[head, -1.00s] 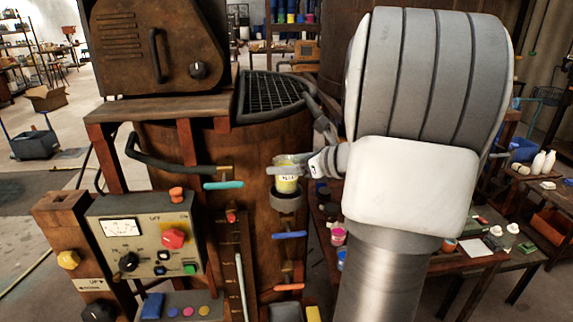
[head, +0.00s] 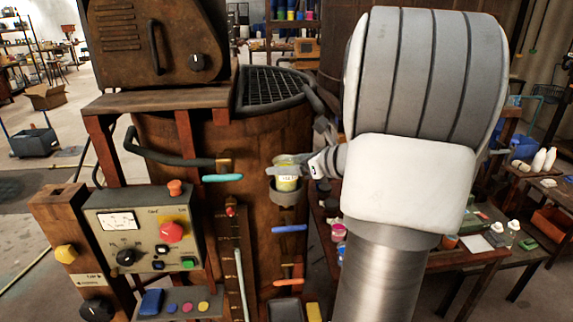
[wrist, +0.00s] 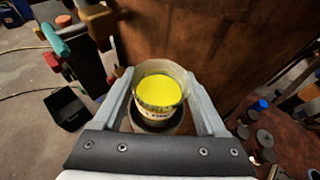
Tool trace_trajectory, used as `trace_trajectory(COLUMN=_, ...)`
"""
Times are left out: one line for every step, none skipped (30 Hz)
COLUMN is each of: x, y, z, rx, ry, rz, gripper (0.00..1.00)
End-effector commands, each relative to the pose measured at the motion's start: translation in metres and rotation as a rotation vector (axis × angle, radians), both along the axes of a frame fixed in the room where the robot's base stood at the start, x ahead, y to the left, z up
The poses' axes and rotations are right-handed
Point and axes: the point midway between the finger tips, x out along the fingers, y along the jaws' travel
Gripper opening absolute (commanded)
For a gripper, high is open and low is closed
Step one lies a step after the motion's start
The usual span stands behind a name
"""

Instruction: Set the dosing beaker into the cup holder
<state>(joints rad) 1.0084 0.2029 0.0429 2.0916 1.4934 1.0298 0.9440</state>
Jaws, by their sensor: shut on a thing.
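The dosing beaker (head: 287,180) is a clear cup with yellow liquid and a white label. It also shows in the wrist view (wrist: 158,97), upright between the two fingers. My gripper (head: 285,170) is shut on it from the right. The cup holder (head: 286,193) is a dark ring on the front of the rusty vat. In the wrist view the dark ring (wrist: 152,127) shows beneath the beaker. The beaker's lower end is at or just above the ring; I cannot tell whether it rests in it.
A teal-handled valve (head: 222,178) sits left of the holder, and a blue-handled one (head: 290,228) below it. The control panel (head: 140,240) stands at the left. A bench (head: 470,262) with paint pots and small items is at the right.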

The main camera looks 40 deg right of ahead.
Motion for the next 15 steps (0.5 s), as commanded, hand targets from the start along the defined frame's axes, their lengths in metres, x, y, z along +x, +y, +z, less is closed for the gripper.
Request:
trace_trajectory(x=0.0001, y=0.0001, z=-0.0017, rx=0.0, ry=-0.001, rz=0.0, gripper=0.09)
trace_trajectory(x=0.0001, y=0.0001, z=-0.0022, rx=0.0, ry=-0.001, rz=0.0, gripper=0.09)
trace_trajectory(x=0.0002, y=0.0001, z=-0.0031, rx=0.0, ry=-0.001, rz=0.0, gripper=0.09)
trace_trajectory(x=0.0002, y=0.0001, z=-0.0037, rx=0.0, ry=-0.001, rz=0.0, gripper=0.09)
trace_trajectory(x=0.0002, y=0.0002, z=-0.0043, rx=0.0, ry=-0.001, rz=0.0, gripper=0.09)
trace_trajectory(x=0.0002, y=0.0003, z=-0.0051, rx=0.001, ry=-0.001, rz=0.001, gripper=0.09)
trace_trajectory(x=0.0002, y=0.0002, z=-0.0057, rx=0.001, ry=-0.001, rz=0.001, gripper=0.09)
trace_trajectory(x=0.0003, y=0.0003, z=-0.0063, rx=0.001, ry=-0.001, rz=0.001, gripper=0.09)
trace_trajectory(x=0.0003, y=0.0003, z=-0.0071, rx=0.0, ry=-0.001, rz=0.001, gripper=0.09)
trace_trajectory(x=0.0002, y=0.0003, z=-0.0077, rx=0.0, ry=-0.001, rz=0.001, gripper=0.09)
trace_trajectory(x=0.0003, y=0.0003, z=-0.0083, rx=0.0, ry=-0.001, rz=0.001, gripper=0.09)
trace_trajectory(x=0.0003, y=0.0004, z=-0.0091, rx=0.0, ry=-0.001, rz=0.001, gripper=0.09)
trace_trajectory(x=0.0003, y=0.0004, z=-0.0097, rx=0.0, ry=-0.001, rz=0.001, gripper=0.09)
trace_trajectory(x=0.0003, y=0.0004, z=-0.0102, rx=0.0, ry=-0.001, rz=0.001, gripper=0.09)
trace_trajectory(x=0.0004, y=0.0004, z=-0.0107, rx=0.0, ry=-0.001, rz=0.001, gripper=0.09)
